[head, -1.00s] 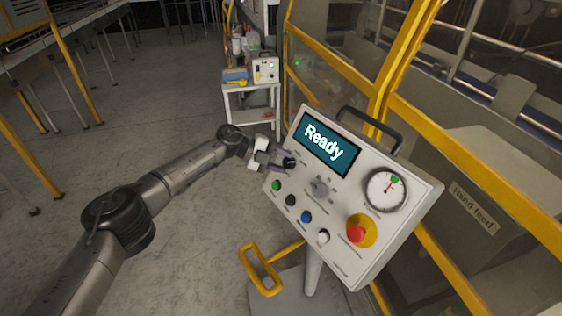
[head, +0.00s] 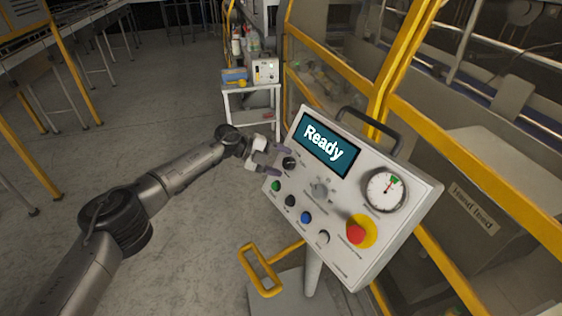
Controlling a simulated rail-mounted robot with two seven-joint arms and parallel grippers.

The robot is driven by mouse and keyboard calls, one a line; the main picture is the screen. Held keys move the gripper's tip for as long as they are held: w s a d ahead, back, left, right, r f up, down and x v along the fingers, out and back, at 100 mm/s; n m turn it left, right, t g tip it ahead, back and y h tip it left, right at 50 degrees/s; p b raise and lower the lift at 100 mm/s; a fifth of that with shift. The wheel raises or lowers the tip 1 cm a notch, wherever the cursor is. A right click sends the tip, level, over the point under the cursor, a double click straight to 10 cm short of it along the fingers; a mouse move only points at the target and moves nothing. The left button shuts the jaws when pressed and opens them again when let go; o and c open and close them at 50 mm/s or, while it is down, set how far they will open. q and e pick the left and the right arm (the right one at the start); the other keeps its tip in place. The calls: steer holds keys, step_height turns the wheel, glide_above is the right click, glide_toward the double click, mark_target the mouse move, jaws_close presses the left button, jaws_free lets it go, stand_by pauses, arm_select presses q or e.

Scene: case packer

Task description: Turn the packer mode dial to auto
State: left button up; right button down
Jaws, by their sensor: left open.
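The control panel (head: 282,221) is a tilted light grey box on a post, and its screen (head: 326,143) reads "Ready". A black dial (head: 289,163) sits at the panel's upper left, below the screen's left end. A grey knob (head: 320,190) sits near the panel's middle. The labels are too small to read, so I cannot tell which one is the mode dial or its setting. My left gripper (head: 278,160) is open at the panel's left edge, its fingers spread on either side of the black dial. I cannot tell if they touch it. My right gripper is out of view.
Below the knobs is a row of green, black, blue and white buttons (head: 306,217). A red emergency button (head: 356,233) and a gauge (head: 386,190) are at the right. A yellow guard frame (head: 450,178) stands behind. A small cart (head: 250,98) is further back. Floor at left is clear.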

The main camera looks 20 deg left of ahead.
arm_select(q)
steer(key=b+v, duration=0.2)
steer(key=v, duration=1.1)
steer(key=shift+a, duration=0.15)
